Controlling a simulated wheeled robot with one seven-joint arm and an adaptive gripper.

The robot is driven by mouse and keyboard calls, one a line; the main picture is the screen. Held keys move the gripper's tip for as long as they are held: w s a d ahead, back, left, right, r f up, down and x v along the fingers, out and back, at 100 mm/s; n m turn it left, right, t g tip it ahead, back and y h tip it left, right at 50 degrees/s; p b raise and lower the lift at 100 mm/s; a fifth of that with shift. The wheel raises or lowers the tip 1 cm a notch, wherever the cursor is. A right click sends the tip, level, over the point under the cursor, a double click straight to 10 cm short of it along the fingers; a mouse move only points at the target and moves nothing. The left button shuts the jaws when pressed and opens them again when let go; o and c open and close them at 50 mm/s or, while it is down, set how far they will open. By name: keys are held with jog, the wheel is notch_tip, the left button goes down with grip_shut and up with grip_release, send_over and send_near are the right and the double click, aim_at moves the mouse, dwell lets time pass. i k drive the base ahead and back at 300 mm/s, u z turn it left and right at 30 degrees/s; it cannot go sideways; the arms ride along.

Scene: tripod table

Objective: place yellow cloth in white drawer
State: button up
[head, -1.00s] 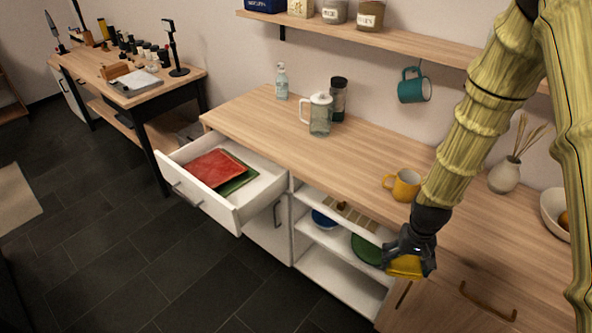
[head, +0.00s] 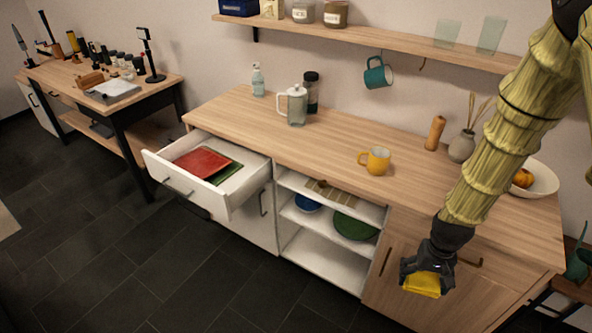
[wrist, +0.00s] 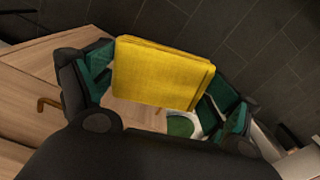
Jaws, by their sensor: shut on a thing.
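My gripper (head: 428,272) is shut on the yellow cloth (head: 422,285), in front of the counter's wooden cabinet doors at the lower right of the head view. In the wrist view the folded yellow cloth (wrist: 160,73) sits between the dark green finger pads of my gripper (wrist: 155,90). The white drawer (head: 213,205) is pulled open at the counter's left end, well to the left of my gripper. A folded red cloth (head: 202,162) and a green cloth (head: 226,172) lie inside it.
The wooden counter (head: 330,145) carries a yellow mug (head: 376,161), a glass pitcher (head: 297,106) and a vase (head: 461,147). Open white shelves (head: 310,257) hold a green dish (head: 354,226). The dark floor (head: 150,265) before the drawer is clear.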

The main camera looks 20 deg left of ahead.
aim_at(232, 189)
jog(key=k, duration=0.4)
jog(key=u, duration=1.2)
jog(key=i, duration=0.2)
jog(key=u, duration=0.05)
